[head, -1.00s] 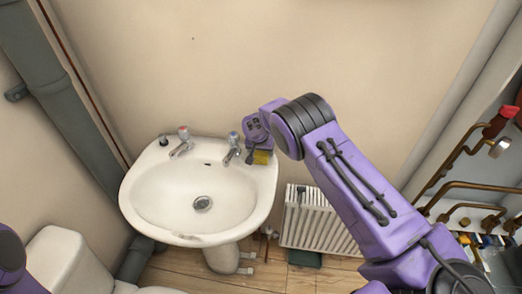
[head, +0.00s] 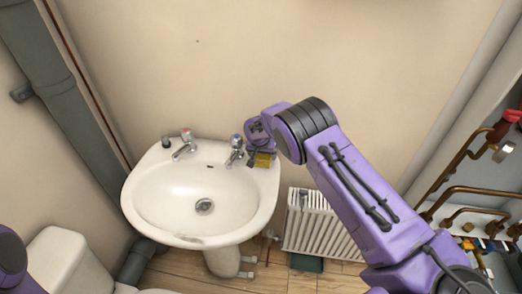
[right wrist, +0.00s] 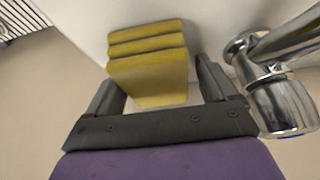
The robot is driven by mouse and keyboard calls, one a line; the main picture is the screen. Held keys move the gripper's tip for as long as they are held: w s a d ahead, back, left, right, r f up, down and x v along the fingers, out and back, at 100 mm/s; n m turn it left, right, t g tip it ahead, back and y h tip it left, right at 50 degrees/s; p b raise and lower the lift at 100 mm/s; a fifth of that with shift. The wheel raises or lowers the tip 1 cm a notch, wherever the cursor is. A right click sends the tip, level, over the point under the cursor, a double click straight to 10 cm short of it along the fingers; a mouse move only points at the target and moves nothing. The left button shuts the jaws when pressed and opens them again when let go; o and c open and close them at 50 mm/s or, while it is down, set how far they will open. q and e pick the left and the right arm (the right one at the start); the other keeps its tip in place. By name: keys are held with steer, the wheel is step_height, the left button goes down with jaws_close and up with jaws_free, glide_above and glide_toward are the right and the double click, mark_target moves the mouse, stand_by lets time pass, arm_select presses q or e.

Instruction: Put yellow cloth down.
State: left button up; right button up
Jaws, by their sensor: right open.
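The yellow cloth (head: 264,160) is a folded stack at the back right corner of the white sink (head: 150,205). In the right wrist view the cloth (right wrist: 150,60) lies between the two dark fingers of my right gripper (right wrist: 155,85), which stand apart with a gap on each side. The cloth appears to rest on the white sink surface. My right gripper (head: 258,152) is over that corner in the head view, partly hidden by its own wrist. My left gripper is out of view.
A chrome tap (head: 235,150) stands just left of the cloth; in the right wrist view the tap (right wrist: 275,85) is close beside a finger. Another tap (head: 184,145) is further left. A radiator (head: 318,222) is below right. The basin is empty.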

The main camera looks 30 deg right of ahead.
mark_target(264, 155)
steer(key=v, duration=0.3)
steer(key=b+v, duration=0.1)
steer(key=shift+s+d+r, duration=0.35)
steer(key=shift+r, duration=0.05)
steer(key=v, duration=0.6)
steer(key=shift+a+b, duration=0.35)
steer(key=shift+a, duration=0.05)
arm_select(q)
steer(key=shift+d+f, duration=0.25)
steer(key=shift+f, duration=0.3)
arm_select(e)
steer(key=shift+s+d+r, duration=0.1)
steer(key=shift+d+r, duration=0.05)
steer(key=shift+r, duration=0.45)
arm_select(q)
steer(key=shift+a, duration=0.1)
